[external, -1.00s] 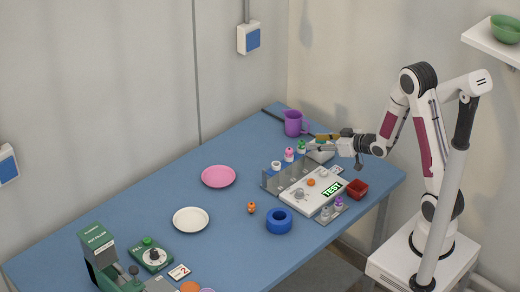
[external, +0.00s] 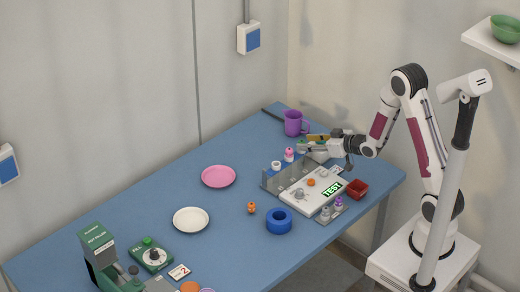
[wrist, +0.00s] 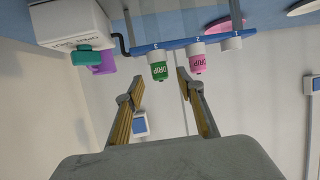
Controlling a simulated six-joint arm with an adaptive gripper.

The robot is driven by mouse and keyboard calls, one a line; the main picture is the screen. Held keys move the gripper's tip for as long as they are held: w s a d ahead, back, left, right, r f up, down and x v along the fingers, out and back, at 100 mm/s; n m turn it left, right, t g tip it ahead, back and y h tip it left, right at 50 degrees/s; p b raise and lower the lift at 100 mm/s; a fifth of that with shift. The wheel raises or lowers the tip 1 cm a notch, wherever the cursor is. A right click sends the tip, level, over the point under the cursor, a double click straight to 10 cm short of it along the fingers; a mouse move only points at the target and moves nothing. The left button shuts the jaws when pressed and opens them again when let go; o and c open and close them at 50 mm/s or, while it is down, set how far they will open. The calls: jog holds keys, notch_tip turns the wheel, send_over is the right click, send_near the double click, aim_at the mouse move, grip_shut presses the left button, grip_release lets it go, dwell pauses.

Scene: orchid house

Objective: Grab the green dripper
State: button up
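The green dripper (wrist: 158,71) sits at one end of a blue holder bar (wrist: 165,46) in the wrist view, which looks upside down. My gripper (wrist: 160,79) is open, with its two yellow-padded fingers on either side of the line to the green dripper. The fingertips look close to it, but I cannot tell whether they reach around it. In the external view the green dripper (external: 301,147) is partly hidden by my gripper (external: 309,142).
A pink dripper (wrist: 197,63) stands beside the green one, then a white one (wrist: 231,43). A white box (wrist: 70,22) is close on the other side. A purple jug (external: 294,122) stands behind. A test device (external: 312,190) and red container (external: 357,189) are in front.

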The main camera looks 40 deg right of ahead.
aim_at(302, 141)
jog(key=shift+x, duration=1.6)
jog(key=shift+a, duration=0.1)
jog(key=c, duration=0.9)
